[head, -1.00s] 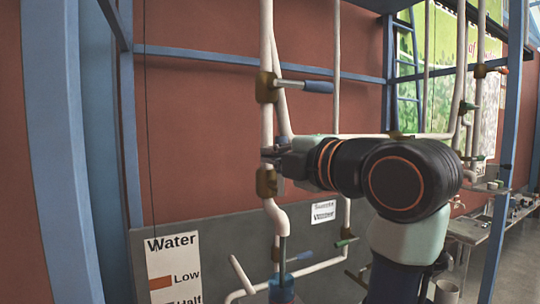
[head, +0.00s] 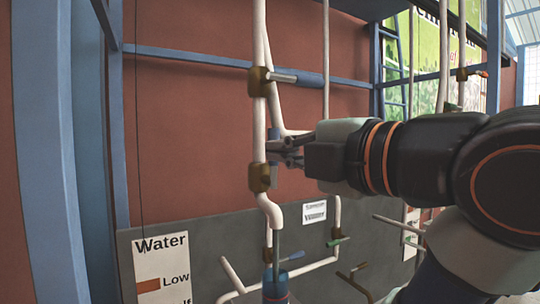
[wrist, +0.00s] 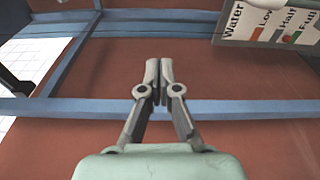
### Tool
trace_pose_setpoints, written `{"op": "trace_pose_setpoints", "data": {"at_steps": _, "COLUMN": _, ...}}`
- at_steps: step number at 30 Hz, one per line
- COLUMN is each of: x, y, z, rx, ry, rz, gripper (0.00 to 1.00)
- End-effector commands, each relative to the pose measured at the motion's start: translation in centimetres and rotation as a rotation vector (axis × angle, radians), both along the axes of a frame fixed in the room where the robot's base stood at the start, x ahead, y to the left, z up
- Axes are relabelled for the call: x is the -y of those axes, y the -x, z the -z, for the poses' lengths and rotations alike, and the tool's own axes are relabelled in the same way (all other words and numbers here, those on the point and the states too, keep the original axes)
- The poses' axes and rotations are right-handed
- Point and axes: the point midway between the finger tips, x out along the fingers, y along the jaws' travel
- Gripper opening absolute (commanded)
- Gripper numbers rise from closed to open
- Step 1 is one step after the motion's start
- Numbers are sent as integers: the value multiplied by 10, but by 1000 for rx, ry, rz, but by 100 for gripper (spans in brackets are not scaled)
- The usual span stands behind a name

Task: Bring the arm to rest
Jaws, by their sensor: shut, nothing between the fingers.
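My gripper (head: 278,150) is in front of the white vertical pipe in the head view, at the height between two brass valves, with my arm reaching in from the right. In the wrist view my gripper (wrist: 160,82) has its two fingers together and holds nothing. The upper valve (head: 259,81) has a blue-grey handle (head: 308,79) pointing right. The lower valve (head: 260,178) sits just below my fingertips. I cannot tell whether the fingers touch the pipe.
A sign reading Water (head: 161,268) stands at lower left. A blue cylinder (head: 275,285) is under the pipe's spout (head: 271,212). More pipes and a green-handled valve (head: 338,241) are nearby. Blue frame posts (head: 45,150) stand at the left.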

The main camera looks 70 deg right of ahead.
Motion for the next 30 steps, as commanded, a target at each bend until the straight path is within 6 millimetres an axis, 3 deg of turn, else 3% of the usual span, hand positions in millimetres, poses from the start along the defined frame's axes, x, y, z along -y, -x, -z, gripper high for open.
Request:
{"op": "trace_pose_setpoints", "data": {"at_steps": 12, "x": 0, "y": 0, "z": 0, "rx": 0, "ry": 0, "rz": -1, "gripper": 0}}
{"op": "trace_pose_setpoints", "data": {"at_steps": 14, "x": -1, "y": -9, "z": 6, "rx": 12, "ry": -30, "rz": -14, "gripper": 0}}
{"op": "trace_pose_setpoints", "data": {"at_steps": 16, "x": -4, "y": -32, "z": 26, "rx": 46, "ry": -117, "rz": -45, "gripper": 0}}
{"op": "trace_pose_setpoints", "data": {"at_steps": 20, "x": -34, "y": -102, "z": 93, "rx": 139, "ry": -408, "rz": -132, "gripper": 0}}
{"op": "trace_pose_setpoints", "data": {"at_steps": 24, "x": -101, "y": -165, "z": 181, "rx": 204, "ry": -760, "rz": -191, "gripper": 0}}
{"op": "trace_pose_setpoints", "data": {"at_steps": 27, "x": -163, "y": -190, "z": 243, "rx": 217, "ry": -995, "rz": -203, "gripper": 0}}
{"op": "trace_pose_setpoints", "data": {"at_steps": 30, "x": -232, "y": -195, "z": 301, "rx": 207, "ry": -1213, "rz": -188, "gripper": 0}}
